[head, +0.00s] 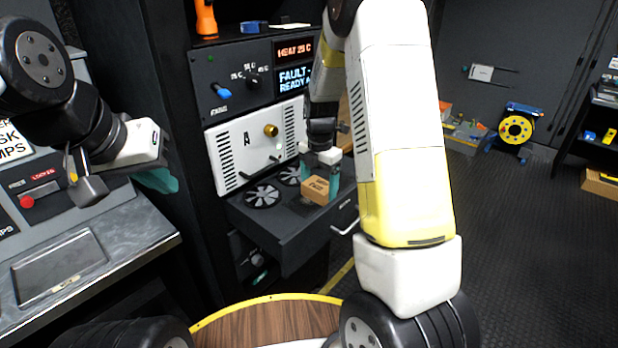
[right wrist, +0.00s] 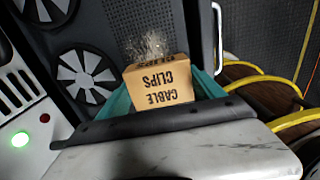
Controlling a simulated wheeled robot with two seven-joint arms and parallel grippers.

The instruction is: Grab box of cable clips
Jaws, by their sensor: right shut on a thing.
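The box of cable clips (head: 316,189) is a small tan cardboard box with dark lettering. In the right wrist view the box (right wrist: 160,82) shows "CABLE CLIPS" upside down, with a clear, glittery heap at its far end. My right gripper (head: 321,178) is shut on the box, with a teal finger on each side, over the dark drawer top with fans. I cannot tell whether the box touches that surface. My left gripper (head: 158,180) is at the left, above the grey counter's edge and away from the box. Its teal fingers are partly hidden, so its opening is unclear.
A dark drawer unit (head: 290,240) with round fans and a handle sits under a white panel (head: 250,150) with a brass knob. A metal counter (head: 90,255) is at the left. A wooden round top (head: 265,321) is in front. Open floor lies to the right.

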